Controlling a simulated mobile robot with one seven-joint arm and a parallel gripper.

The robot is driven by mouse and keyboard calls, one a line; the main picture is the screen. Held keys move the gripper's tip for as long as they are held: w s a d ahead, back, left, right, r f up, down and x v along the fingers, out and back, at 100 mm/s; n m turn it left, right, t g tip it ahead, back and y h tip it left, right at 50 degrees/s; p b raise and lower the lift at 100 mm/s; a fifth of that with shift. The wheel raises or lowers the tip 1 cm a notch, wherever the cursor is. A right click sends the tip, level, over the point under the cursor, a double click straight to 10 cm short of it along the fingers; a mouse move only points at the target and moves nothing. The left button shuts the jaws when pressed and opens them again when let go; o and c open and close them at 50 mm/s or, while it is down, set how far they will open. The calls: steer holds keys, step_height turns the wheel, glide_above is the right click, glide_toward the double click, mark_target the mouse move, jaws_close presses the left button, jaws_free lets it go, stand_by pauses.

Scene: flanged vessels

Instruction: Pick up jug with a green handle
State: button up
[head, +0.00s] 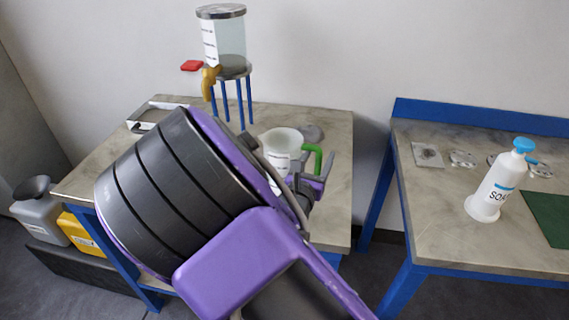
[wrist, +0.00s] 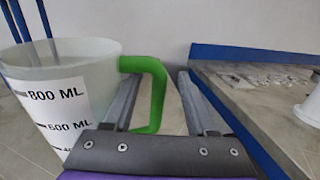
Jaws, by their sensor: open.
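The jug (head: 281,146) is a frosted, pale green vessel with a white label and a green handle (head: 313,158). It stands upright on the left table, partly hidden by my arm in the head view. In the wrist view the jug (wrist: 98,70) is at the left with black volume marks, and its green handle (wrist: 156,90) points right. My gripper (head: 312,182) is open at the handle. In the wrist view the handle lies between the two fingers of my gripper (wrist: 158,100), nearer the left finger. I cannot tell whether a finger touches it.
A clear tank (head: 228,40) with a yellow tap and red lever stands on a blue-legged stand behind the jug. A metal bracket (head: 150,110) lies at the table's back left. The right table (head: 430,205) holds a soap bottle (head: 497,185); a gap separates the tables.

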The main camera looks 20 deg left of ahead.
steer(key=w, duration=0.4)
steer(key=shift+a+f, duration=0.1)
jaws_close()
